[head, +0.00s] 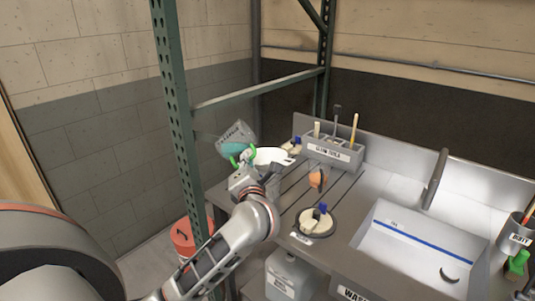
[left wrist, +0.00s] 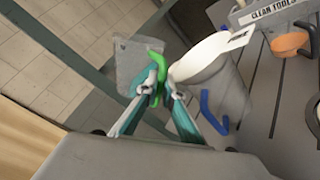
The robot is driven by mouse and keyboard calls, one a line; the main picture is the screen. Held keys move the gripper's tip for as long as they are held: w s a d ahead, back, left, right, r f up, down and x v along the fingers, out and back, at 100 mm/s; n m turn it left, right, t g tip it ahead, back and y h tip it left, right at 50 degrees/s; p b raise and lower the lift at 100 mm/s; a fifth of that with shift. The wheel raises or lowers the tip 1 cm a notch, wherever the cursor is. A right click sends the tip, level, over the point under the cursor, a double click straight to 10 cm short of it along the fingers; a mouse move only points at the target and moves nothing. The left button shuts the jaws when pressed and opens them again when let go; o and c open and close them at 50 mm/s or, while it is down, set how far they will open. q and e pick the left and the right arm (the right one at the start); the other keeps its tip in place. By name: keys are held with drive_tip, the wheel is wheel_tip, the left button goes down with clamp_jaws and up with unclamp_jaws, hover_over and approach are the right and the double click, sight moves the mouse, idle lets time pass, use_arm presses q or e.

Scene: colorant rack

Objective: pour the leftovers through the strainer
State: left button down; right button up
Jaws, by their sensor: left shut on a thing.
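My left gripper (head: 240,166) is shut on the green handle (left wrist: 156,66) of a grey cup. The strainer sits at a grey container with a blue handle (left wrist: 212,112). Whether the cup's mouth is over the strainer, I cannot tell. My right gripper is out of view.
A grey clean-tools holder (head: 333,150) stands at the back of the bench. An orange item (head: 317,179) and a round opening with cream and blue items (head: 316,222) are nearby. A sink (head: 408,249) lies right. A green post (head: 178,110) stands close left of the arm.

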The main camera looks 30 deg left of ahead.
use_arm(q)
drive_tip(key=shift+f, duration=0.1)
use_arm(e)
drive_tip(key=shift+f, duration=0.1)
use_arm(q)
drive_tip(key=shift+m, duration=0.3)
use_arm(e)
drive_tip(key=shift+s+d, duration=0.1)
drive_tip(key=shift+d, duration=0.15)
use_arm(q)
drive_tip(key=shift+a+r+p, duration=0.1)
drive_tip(key=shift+r+p, duration=0.1)
drive_tip(key=shift+p, duration=0.25)
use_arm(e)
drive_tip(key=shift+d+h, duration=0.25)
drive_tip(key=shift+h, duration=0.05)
use_arm(q)
drive_tip(key=shift+s+m, duration=0.1)
drive_tip(key=shift+m, duration=0.2)
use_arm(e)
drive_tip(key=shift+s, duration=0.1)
use_arm(q)
drive_tip(key=shift+r, duration=0.1)
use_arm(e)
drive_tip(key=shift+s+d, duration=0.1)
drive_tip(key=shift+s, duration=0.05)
